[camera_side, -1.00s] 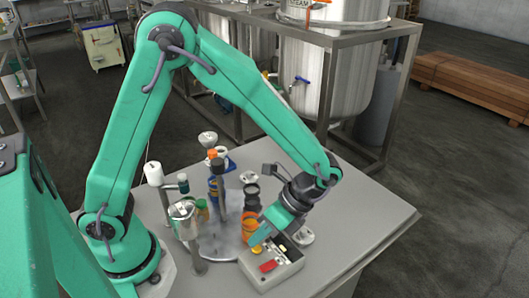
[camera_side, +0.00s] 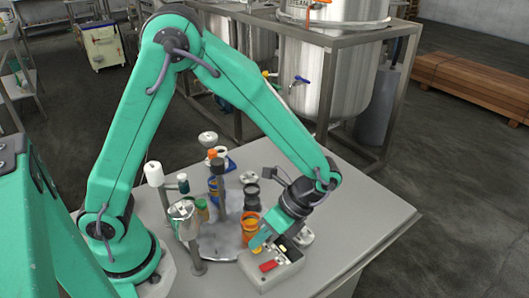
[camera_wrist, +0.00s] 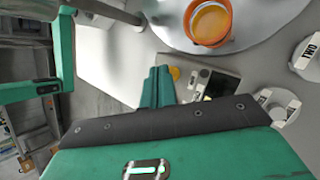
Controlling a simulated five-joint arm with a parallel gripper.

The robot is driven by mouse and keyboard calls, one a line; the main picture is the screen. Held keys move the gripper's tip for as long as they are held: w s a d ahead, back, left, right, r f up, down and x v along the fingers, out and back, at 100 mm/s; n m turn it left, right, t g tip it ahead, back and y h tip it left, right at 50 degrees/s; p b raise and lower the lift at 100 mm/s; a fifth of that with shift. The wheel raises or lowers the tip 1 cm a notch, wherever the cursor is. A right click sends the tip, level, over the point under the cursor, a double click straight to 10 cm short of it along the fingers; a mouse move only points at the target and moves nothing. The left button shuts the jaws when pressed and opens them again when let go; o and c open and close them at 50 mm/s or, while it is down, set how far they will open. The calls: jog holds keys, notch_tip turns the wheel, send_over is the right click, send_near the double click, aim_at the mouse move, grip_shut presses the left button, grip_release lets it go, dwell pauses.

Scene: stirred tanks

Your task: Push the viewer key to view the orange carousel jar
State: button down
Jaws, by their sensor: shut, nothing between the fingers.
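The grey key box (camera_side: 285,275) sits at the front of the table, with a red key (camera_side: 268,265) and small light and dark keys on top. A yellow key shows in the wrist view (camera_wrist: 175,72), right beside my fingertips. My gripper (camera_side: 256,245) is shut and empty, pointing down at the box's left end; it also shows in the wrist view (camera_wrist: 158,70). I cannot tell whether it touches the yellow key.
A dark jar (camera_side: 251,192) and a blue-and-orange post (camera_side: 218,185) stand around the carousel. A metal vessel (camera_side: 184,222) is at its left. White labelled knobs (camera_wrist: 308,55) lie right of the box. The table's right side is clear.

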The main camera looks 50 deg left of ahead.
aim_at(260, 247)
jog(key=shift+f, duration=0.5)
dwell(0.7)
jog(key=shift+r, duration=0.9)
jog(key=shift+r, duration=0.15)
jog(key=shift+r, duration=2.4)
jog(key=s+a+r+n+t+h, duration=0.2)
jog(key=a+r+n+t+h, duration=0.1)
jog(key=a+r+n+t, duration=0.9)
jog(key=shift+s+a+n, duration=0.25)
jog(key=shift+s+n, duration=0.1)
jog(key=shift+n, duration=0.55)
